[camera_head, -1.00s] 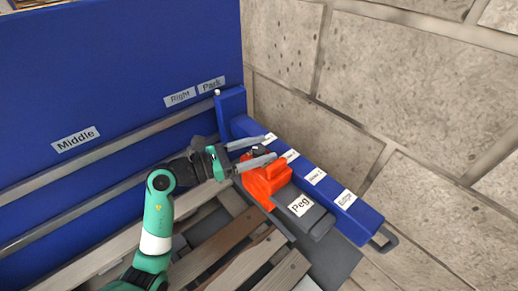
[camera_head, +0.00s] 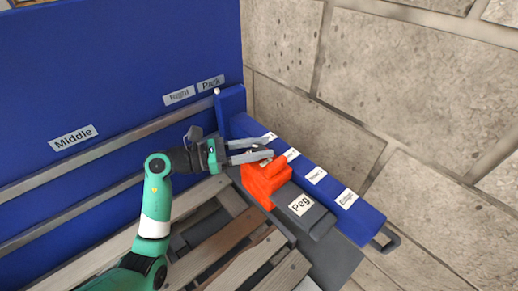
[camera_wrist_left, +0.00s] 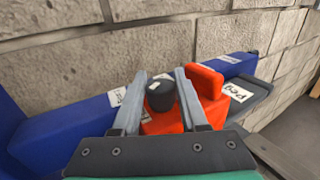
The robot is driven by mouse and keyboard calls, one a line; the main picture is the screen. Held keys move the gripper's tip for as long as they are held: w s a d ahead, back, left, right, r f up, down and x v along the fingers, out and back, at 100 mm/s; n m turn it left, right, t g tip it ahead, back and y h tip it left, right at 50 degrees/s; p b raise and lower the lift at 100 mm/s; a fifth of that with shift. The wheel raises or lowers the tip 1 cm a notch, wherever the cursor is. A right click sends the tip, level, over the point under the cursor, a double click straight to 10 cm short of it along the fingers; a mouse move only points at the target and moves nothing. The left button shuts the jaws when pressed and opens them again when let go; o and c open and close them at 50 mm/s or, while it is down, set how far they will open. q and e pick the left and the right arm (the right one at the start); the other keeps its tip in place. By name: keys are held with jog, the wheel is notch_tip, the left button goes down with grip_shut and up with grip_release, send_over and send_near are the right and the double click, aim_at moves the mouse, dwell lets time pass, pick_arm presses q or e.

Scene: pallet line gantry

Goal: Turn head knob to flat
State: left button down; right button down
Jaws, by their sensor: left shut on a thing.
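The red-orange head (camera_head: 267,181) sits beside a dark grey block labelled "Peg" (camera_head: 302,207), along the blue beam. In the left wrist view the red head (camera_wrist_left: 208,82) lies behind and between my fingers. A dark round knob (camera_wrist_left: 160,96) with a small pale mark on top stands on it. My left gripper (camera_head: 262,148) reaches in from the left over the head, and in the left wrist view its fingers (camera_wrist_left: 161,92) are on both sides of the knob, shut on it. Which setting the knob points to is too small to read. My right gripper is not in view.
A blue beam (camera_head: 331,195) with several white labels, one reading "Edge", runs along the stone wall (camera_head: 390,90). A tall blue panel (camera_head: 110,70) with labels "Middle", "Right" and "Park" stands at the left. Wooden slats (camera_head: 225,245) lie below the arm.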

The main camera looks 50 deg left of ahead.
pick_arm(q)
jog(key=shift+a+f+m+g+h+b, duration=0.1)
jog(key=shift+f+m+g+h+b, duration=0.1)
jog(key=shift+m+g+h+b, duration=0.7)
jog(key=m+g+h+b, duration=0.2)
jog(key=h+b, duration=0.1)
jog(key=shift+m+g, duration=0.3)
jog(key=shift+g, duration=0.1)
jog(key=shift+r+m+g+h+b, duration=0.1)
jog(key=shift+m+g+h+b, duration=0.75)
jog(key=shift+g+b, duration=0.2)
jog(key=shift+c, duration=2.2)
grip_release()
jog(key=shift+r, duration=0.1)
